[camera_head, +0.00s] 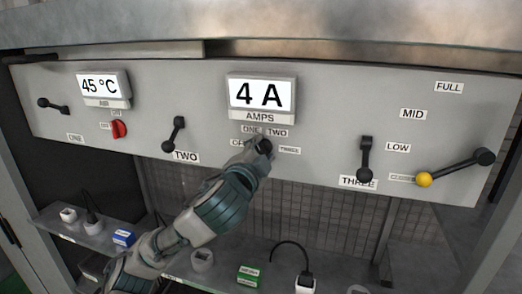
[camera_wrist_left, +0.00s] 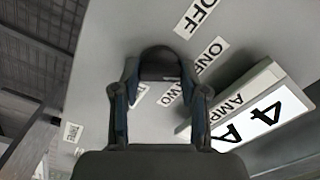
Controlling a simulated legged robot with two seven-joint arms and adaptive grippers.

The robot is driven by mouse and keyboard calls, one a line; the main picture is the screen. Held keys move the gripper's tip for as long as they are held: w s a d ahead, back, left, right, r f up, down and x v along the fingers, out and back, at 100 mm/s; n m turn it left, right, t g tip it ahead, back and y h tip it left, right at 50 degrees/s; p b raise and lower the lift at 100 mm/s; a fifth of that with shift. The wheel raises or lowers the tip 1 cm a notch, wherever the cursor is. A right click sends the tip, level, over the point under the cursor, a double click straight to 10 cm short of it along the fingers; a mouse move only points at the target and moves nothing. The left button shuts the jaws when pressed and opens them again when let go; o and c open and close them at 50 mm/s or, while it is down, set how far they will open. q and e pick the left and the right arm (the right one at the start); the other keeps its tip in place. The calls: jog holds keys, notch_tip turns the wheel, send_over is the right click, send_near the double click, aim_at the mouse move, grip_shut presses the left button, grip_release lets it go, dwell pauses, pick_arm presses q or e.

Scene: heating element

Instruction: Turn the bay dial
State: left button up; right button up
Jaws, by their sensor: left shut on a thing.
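The bay dial is a small black knob (camera_head: 265,146) under the AMPS display (camera_head: 261,95), which reads 4 A. Labels OFF, ONE, TWO and THREE stand around the knob. My left gripper (camera_head: 258,152) reaches up from below and is shut on the knob, hiding part of it and part of the OFF label. In the left wrist view the dark knob (camera_wrist_left: 160,64) sits between the two fingers, with the ONE and TWO labels beside it. Which label the knob points at cannot be told. My right gripper is not in view.
Black levers stand at the left (camera_head: 53,106), under the AMPS display's left (camera_head: 175,134) and at the right (camera_head: 364,158). A yellow-tipped lever (camera_head: 455,168) is at far right. A red switch (camera_head: 119,129) is under the 45 °C display (camera_head: 103,89). Small items lie on the shelf (camera_head: 75,228) below.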

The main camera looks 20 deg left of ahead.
pick_arm(q)
jog(key=shift+f, duration=0.25)
jog(key=o, duration=1.1)
jog(key=shift+w+r, duration=0.1)
jog(key=shift+o, duration=0.2)
jog(key=shift+s+r, duration=0.1)
jog(key=shift+s, duration=0.2)
jog(key=s, duration=1.1)
jog(key=shift+s+a, duration=0.15)
jog(key=shift+a, duration=0.05)
jog(key=shift+f, duration=0.2)
